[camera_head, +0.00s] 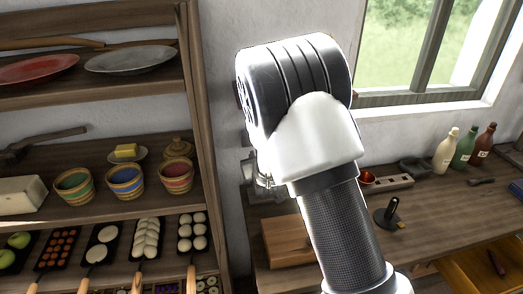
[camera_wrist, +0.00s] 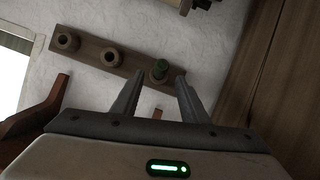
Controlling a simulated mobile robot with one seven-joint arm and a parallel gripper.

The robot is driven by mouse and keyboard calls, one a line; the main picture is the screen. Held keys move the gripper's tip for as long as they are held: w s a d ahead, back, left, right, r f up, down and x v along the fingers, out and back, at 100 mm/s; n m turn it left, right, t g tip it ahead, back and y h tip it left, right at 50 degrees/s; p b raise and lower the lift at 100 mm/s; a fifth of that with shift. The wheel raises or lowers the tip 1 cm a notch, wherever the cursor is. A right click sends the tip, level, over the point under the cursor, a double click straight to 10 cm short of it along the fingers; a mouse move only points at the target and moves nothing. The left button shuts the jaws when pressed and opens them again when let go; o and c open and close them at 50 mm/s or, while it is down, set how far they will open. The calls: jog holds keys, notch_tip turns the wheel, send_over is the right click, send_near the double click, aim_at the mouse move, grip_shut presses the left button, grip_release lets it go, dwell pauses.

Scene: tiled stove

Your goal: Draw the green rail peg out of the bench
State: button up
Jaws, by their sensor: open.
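In the wrist view a wooden rail (camera_wrist: 88,43) runs across a pale wall-like surface and carries round pegs. The green peg (camera_wrist: 160,70) is at the rail's right part and still sits in the rail. Two brown pegs, one on the left (camera_wrist: 67,41) and one in the middle (camera_wrist: 112,56), sit along the same rail. My gripper (camera_wrist: 160,77) is open and empty, its two fingers pointing toward the green peg, which shows between the fingertips. I cannot tell how far the tips are from it.
A shelf (camera_head: 100,97) with bowls, plates and pans stands at the left. A workbench (camera_head: 440,215) at the right holds bottles (camera_head: 465,146), a dark stand (camera_head: 388,214) and a wooden block (camera_head: 285,240). In the wrist view, dark wood panels (camera_wrist: 262,75) bound the right side.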

jog(key=shift+x, duration=2.2)
jog(key=shift+s, duration=0.1)
grip_shut()
